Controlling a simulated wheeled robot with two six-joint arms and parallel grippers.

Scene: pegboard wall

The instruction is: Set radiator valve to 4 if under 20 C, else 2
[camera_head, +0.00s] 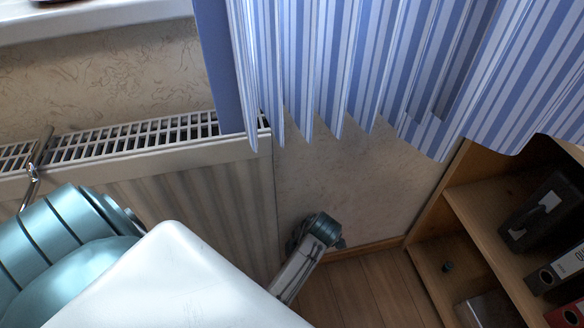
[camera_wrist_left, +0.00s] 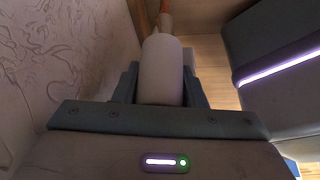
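In the left wrist view the radiator valve head (camera_wrist_left: 161,82), a plain pale rounded cylinder, stands between the two dark fingers of my left gripper (camera_wrist_left: 161,75). The fingers lie close along both its sides and look shut on it. A small orange-brown part shows beyond its far end. No scale or number can be read on the valve. In the head view the white radiator (camera_head: 150,150) with its grille top stands against the wall. The valve cannot be made out there. My right gripper is in neither view. No temperature reading shows.
A blue striped curtain (camera_head: 340,65) hangs over the right end of the radiator. A wooden shelf (camera_head: 480,215) with dark binders (camera_head: 540,212) stands at the right. A windowsill (camera_head: 90,20) runs along the top left. Bare wooden floor (camera_head: 370,290) lies between radiator and shelf.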

